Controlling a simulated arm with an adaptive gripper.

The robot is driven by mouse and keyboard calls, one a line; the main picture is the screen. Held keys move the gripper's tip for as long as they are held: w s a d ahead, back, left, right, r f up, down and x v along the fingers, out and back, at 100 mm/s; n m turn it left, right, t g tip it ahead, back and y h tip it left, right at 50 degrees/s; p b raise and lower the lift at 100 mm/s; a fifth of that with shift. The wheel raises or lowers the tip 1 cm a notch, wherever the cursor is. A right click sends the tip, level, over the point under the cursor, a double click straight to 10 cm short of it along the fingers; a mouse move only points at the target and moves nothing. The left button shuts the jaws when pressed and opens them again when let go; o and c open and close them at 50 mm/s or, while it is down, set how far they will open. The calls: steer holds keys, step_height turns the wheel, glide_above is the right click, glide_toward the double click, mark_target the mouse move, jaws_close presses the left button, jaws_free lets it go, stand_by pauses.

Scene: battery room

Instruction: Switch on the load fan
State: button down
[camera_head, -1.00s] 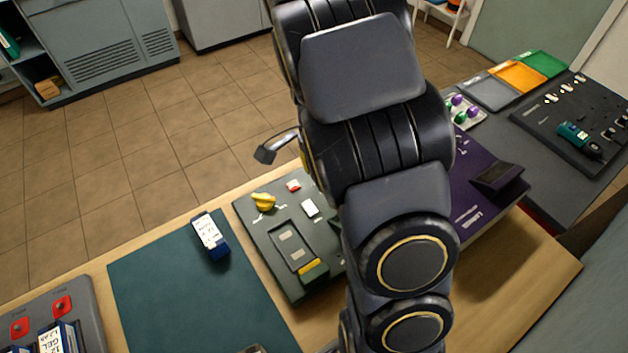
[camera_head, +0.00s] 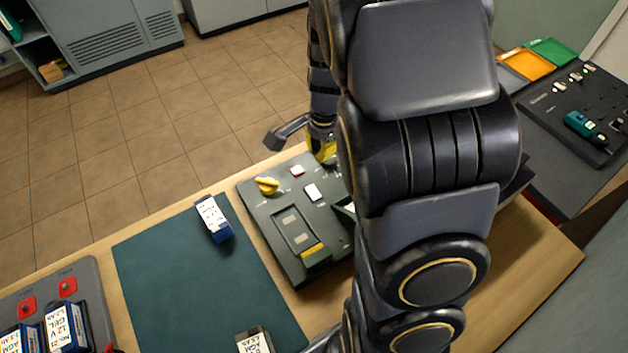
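A dark green-grey panel (camera_head: 262,212) lies on the wooden bench, partly covered by my arm. My gripper (camera_head: 300,138) is over the panel's far edge, beyond the red switch. One dark finger points left; the other is hidden by my arm, so its opening and any contact are unclear.
A grey rack (camera_head: 95,300) with batteries is at lower left. A dark board (camera_head: 575,115) and colored trays (camera_head: 545,60) are at right.

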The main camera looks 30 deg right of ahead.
mark_target(313, 189)
steer(key=f, duration=0.4)
steer(key=w+f, duration=0.1)
steer(key=f, duration=0.9)
steer(key=shift+w, duration=0.3)
steer(key=shift+w+f+g, duration=0.2)
steer(key=shift+f+g, duration=0.15)
steer(key=shift+g, duration=0.15)
steer(key=shift+f, duration=0.15)
steer(key=shift+a+f, duration=0.1)
steer(key=shift+a, duration=0.05)
stand_by(0.9)
steer(key=shift+s, duration=0.1)
